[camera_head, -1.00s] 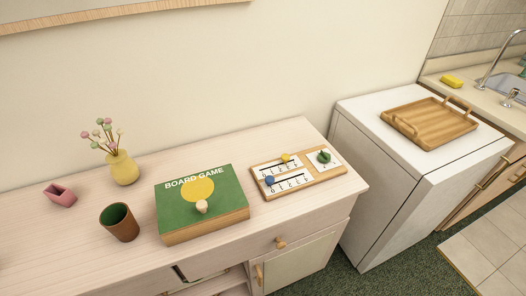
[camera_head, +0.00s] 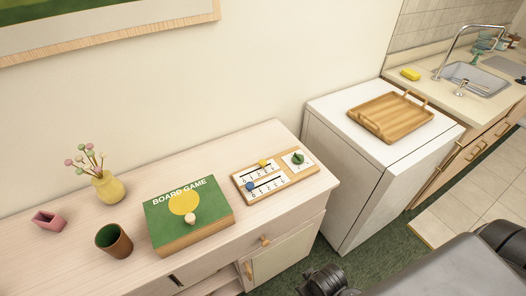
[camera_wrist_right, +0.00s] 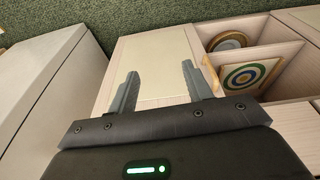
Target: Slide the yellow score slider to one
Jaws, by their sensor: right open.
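The score board (camera_head: 287,183) lies on the right end of the wooden cabinet top. The yellow score slider (camera_head: 263,163) sits on its upper scale, near the right part of that track. A blue slider (camera_head: 250,185) is at the left of the lower scale, and a green knob (camera_head: 298,158) is on a white panel at the right. My right gripper (camera_wrist_right: 158,88) is open and empty in the wrist view, in front of the cabinet's lower door. Part of my right arm shows at the bottom right of the head view. My left gripper is not in view.
A green board game box (camera_head: 183,232), a brown cup (camera_head: 114,241), a yellow vase (camera_head: 109,188) and a pink holder (camera_head: 47,220) stand left of the board. A white appliance (camera_head: 345,150) with a wooden tray (camera_head: 377,127) stands to the right, beyond a floor gap.

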